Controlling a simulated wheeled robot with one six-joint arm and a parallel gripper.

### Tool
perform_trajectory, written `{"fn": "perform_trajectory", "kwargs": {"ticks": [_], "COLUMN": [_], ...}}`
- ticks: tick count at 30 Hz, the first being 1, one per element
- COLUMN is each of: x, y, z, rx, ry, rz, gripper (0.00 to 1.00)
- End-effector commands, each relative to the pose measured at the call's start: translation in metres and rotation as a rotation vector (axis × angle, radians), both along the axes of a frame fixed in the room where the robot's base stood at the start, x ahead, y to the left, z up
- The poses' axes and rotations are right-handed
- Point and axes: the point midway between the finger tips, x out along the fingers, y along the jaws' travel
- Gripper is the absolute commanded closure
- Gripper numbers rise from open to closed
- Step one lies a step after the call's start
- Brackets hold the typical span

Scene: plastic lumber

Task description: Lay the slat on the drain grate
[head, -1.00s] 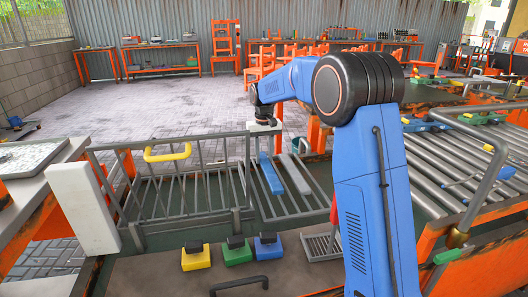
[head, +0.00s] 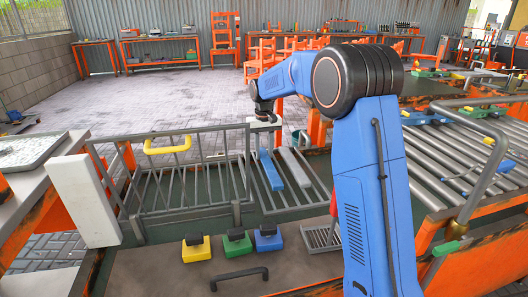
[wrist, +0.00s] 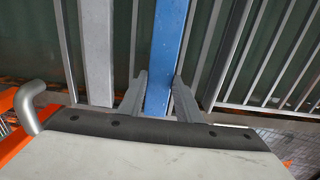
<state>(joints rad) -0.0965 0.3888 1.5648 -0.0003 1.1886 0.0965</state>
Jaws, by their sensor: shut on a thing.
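My gripper (wrist: 160,84) is shut on the blue slat (wrist: 167,45), with a finger on each side of it. I cannot tell whether the blue slat touches the bars. Its gripped end is partly hidden by my gripper.
A railed section with a yellow handle (head: 168,145) stands left of the slats. Yellow (head: 196,249), green (head: 237,244) and blue (head: 268,239) blocks sit in front. A roller conveyor (head: 450,165) is at right, and a white post (head: 86,199) at left.

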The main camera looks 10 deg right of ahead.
Motion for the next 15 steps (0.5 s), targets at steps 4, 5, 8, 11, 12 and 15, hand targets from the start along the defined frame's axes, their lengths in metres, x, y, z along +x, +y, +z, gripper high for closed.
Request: {"fn": "perform_trajectory", "kwargs": {"ticks": [4,5,8,11,12,15], "x": [0.0,0.0,-0.0001,-0.0001,-0.0001,-0.0001], "y": [0.0,0.0,0.0,0.0,0.0,0.0], "z": [-0.0023,-0.0027,-0.0043,-0.006,-0.0066,-0.0082], "rx": [0.0,0.0,0.0,0.0,0.0,0.0], "ry": [0.0,0.0,0.0,0.001,0.001,0.001], "rz": [0.0,0.0,0.0,0.0,0.0,0.0], "gripper": [0.97,0.97,0.97,0.97,0.97,0.97]}}
